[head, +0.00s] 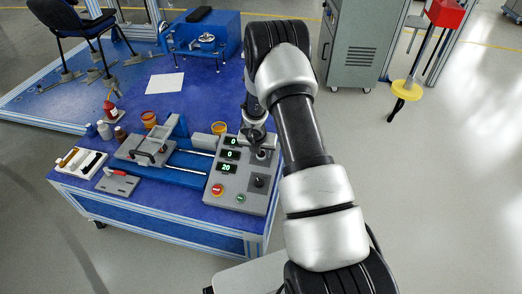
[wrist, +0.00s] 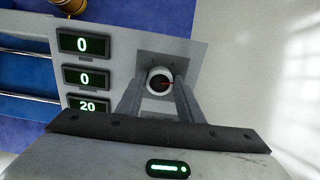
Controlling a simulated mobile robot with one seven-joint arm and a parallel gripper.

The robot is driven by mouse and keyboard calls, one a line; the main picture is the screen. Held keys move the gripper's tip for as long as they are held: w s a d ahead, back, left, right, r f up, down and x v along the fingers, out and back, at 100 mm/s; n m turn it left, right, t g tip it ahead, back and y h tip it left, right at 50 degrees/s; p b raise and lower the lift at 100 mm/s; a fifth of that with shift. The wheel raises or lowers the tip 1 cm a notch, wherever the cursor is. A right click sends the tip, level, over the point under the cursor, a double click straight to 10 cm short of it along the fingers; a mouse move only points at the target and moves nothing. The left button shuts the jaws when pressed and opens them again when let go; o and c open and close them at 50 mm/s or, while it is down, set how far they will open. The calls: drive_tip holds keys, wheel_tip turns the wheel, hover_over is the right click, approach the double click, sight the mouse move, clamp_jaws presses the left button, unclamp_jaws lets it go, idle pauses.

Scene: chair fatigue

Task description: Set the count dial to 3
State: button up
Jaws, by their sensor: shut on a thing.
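The grey control panel (head: 228,181) stands at the right end of the blue table. My gripper (head: 259,150) is over its upper right part, pointing down. The dial's label cannot be read. Three displays beside it read 0 on the top one (wrist: 83,44), 0 on the middle one (wrist: 85,78) and 20 on the bottom one (wrist: 88,105). The dial is largely hidden in the head view.
A second black knob (head: 258,182) sits lower on the panel, with a red button (head: 217,189) and a green button (head: 241,198) near the front edge. A grey clamp fixture (head: 146,148) on rails lies to the left. Open floor is on the right.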

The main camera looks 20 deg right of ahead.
drive_tip(key=n+p, duration=0.4)
drive_tip(key=n, duration=0.2)
drive_tip(key=shift+r+p, duration=0.2)
drive_tip(key=shift+p, duration=0.1)
drive_tip(key=n+p, duration=0.3)
drive_tip(key=n, duration=0.1)
drive_tip(key=shift+a, duration=0.1)
drive_tip(key=n+p, duration=0.3)
drive_tip(key=shift+n, duration=0.3)
drive_tip(key=n+p, duration=0.2)
drive_tip(key=n, duration=0.1)
drive_tip(key=shift+f+n, duration=0.1)
drive_tip(key=shift+n, duration=0.2)
drive_tip(key=shift+f+n+p, duration=0.15)
drive_tip(key=shift+n+p, duration=0.7)
drive_tip(key=shift+n, duration=1.05)
drive_tip(key=o, duration=1.1)
drive_tip(key=shift+c, duration=0.2)
